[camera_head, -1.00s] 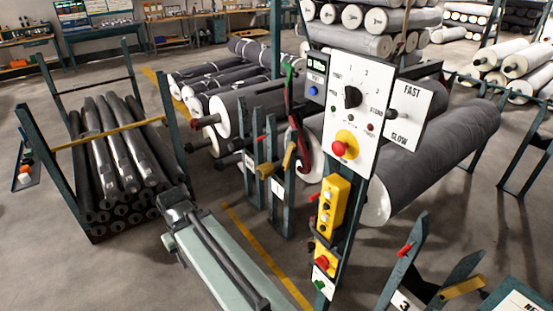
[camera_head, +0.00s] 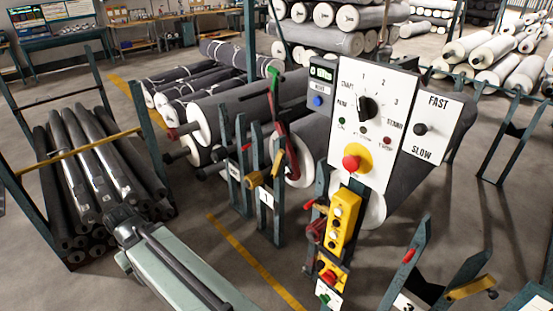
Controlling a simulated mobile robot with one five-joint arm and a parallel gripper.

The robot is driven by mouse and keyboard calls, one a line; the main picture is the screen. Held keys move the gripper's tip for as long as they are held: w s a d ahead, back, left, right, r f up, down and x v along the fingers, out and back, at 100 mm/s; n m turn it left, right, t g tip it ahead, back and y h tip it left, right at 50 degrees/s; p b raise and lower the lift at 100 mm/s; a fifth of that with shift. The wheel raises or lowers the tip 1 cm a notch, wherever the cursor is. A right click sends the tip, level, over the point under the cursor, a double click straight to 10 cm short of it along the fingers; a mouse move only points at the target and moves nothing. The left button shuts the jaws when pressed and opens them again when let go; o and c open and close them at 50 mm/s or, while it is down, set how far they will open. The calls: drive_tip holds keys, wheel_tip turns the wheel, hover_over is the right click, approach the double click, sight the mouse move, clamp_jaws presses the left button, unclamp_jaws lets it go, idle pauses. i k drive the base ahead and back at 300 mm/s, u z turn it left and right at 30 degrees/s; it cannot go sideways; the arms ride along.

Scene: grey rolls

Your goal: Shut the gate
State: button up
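No part is marked as the gate, and I cannot tell which one it is. A yellow bar (camera_head: 75,155) runs across the top of the dark rack at left. The teal stand marked 1 (camera_head: 266,197) has upright posts and a yellow latch piece (camera_head: 257,178). A dark red curved lever (camera_head: 286,150) with a green top stands behind it. At the lower right, another teal stand (camera_head: 405,265), marked 3, has a red handle and a tilted yellow piece (camera_head: 470,288). No gripper fingers show in view.
A control panel (camera_head: 375,115) with a red button stands at centre right, above a yellow button box (camera_head: 344,220). Grey rolls (camera_head: 235,105) lie behind the stands. Dark rolls (camera_head: 95,165) fill the left rack. Floor beside the yellow line (camera_head: 245,250) is clear.

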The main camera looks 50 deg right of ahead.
sight(279, 159)
drive_tip(key=u, duration=0.05)
drive_tip(key=i, duration=1.85)
drive_tip(key=z, duration=1.4)
